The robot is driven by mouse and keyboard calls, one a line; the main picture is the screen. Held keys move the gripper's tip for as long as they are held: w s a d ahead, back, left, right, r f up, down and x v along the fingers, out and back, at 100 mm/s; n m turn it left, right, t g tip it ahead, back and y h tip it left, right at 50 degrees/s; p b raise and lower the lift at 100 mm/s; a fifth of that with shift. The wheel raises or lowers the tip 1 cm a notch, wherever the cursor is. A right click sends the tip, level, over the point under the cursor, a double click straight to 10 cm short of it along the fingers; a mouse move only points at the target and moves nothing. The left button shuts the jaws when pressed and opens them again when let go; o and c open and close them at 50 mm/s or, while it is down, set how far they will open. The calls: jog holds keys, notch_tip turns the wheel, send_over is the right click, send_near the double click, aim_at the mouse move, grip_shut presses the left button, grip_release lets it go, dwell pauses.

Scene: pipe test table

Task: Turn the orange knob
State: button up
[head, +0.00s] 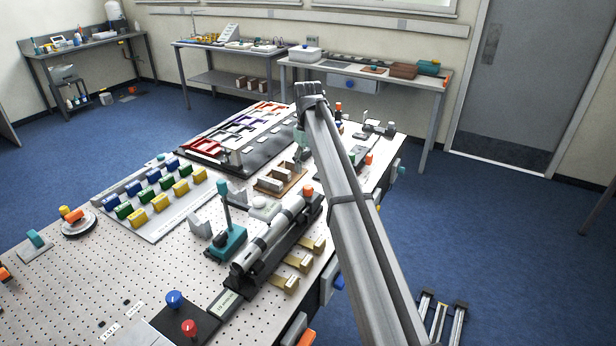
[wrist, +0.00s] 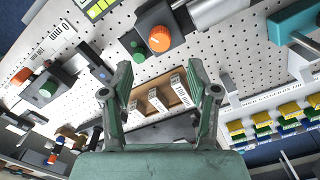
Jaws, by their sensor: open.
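An orange knob (wrist: 159,38) sits on a dark block at the end of a silver pipe (wrist: 215,10), at the top middle of the wrist view. In the head view the same orange knob (head: 308,191) shows at the far end of the pipe (head: 272,238), just left of my arm. My gripper (wrist: 160,66) is open and empty, its two green fingers spread wide. In the wrist picture the knob lies beyond the fingertips, near the middle of the gap; it does not appear to be touched. In the head view my gripper is mostly hidden behind the arm.
A wooden tray (wrist: 138,104) with white blocks lies below my fingers. A teal part (wrist: 292,22) with a rod stands right of the pipe. A green knob (wrist: 47,89) is at left. Coloured blocks (wrist: 262,115) are at right. Other orange knobs, including one (head: 369,158), stand nearby.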

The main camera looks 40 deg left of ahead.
jog(key=shift+r, duration=1.2)
